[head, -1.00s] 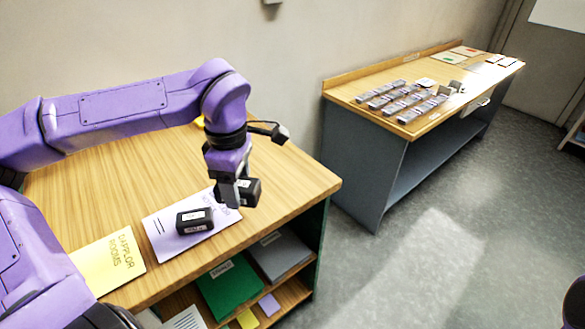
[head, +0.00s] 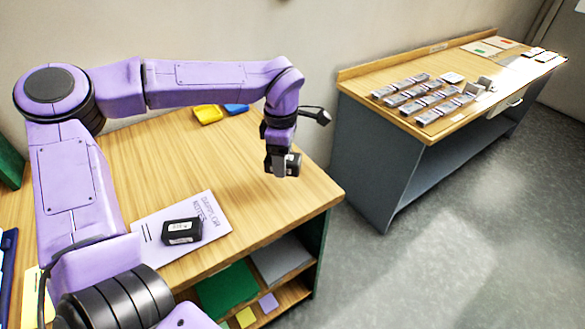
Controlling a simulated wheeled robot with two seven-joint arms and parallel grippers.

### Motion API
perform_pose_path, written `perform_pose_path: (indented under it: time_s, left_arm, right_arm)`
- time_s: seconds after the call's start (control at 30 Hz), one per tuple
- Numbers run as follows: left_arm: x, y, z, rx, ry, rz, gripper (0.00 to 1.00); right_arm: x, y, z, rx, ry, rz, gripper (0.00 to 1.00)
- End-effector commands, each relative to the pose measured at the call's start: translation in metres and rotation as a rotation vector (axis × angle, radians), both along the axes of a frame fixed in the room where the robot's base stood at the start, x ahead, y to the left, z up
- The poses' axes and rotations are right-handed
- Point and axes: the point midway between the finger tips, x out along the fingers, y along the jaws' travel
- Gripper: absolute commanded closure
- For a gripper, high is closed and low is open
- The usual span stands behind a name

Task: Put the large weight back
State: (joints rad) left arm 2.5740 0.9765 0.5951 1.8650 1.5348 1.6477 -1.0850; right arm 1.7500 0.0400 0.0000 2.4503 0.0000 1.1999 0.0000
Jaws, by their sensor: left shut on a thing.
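My left gripper (head: 276,164) is shut on a black block-shaped weight (head: 293,165) with a pale label. It holds the weight over the right part of the near wooden table (head: 175,160); I cannot tell exactly how high above the top it is. A second black weight (head: 182,231) with a white label lies on a pale lilac printed sheet (head: 212,226) near the table's front. I cannot tell from the view which of the two is the larger. The gripper hides part of the held weight. My right gripper is not in view.
A yellow tray (head: 208,114) and a blue one (head: 237,109) lie at the table's back. Green and grey items sit on the shelf below. A second table (head: 375,80) at the right holds rows of small grey blocks (head: 420,98). Open floor (head: 430,250) lies in front of it.

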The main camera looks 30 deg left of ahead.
Motion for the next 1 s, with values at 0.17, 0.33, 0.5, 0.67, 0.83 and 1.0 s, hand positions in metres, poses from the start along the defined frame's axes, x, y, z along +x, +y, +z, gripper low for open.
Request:
perform_pose_path:
  time_s: [0.17, 0.33, 0.5, 0.67, 0.83, 1.0]
  left_arm:
    - [0.026, 0.002, -0.033, 0.000, 0.004, -0.003, 1.00]
    - [0.039, 0.002, -0.047, 0.000, 0.001, -0.004, 1.00]
    - [0.044, 0.003, -0.070, -0.002, 0.004, -0.005, 1.00]
    - [0.045, 0.002, -0.084, -0.001, 0.001, -0.005, 1.00]
    - [0.045, 0.002, -0.084, -0.001, 0.000, -0.005, 1.00]
    - [0.044, 0.002, -0.087, -0.001, 0.001, -0.005, 1.00]
  right_arm:
    - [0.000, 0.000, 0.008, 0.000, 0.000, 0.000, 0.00]
    - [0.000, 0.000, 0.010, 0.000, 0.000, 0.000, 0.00]
    - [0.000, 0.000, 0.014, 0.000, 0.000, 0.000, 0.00]
    - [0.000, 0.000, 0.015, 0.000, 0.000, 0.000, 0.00]
    - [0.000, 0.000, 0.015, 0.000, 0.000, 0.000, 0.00]
    - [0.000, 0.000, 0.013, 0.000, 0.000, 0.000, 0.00]
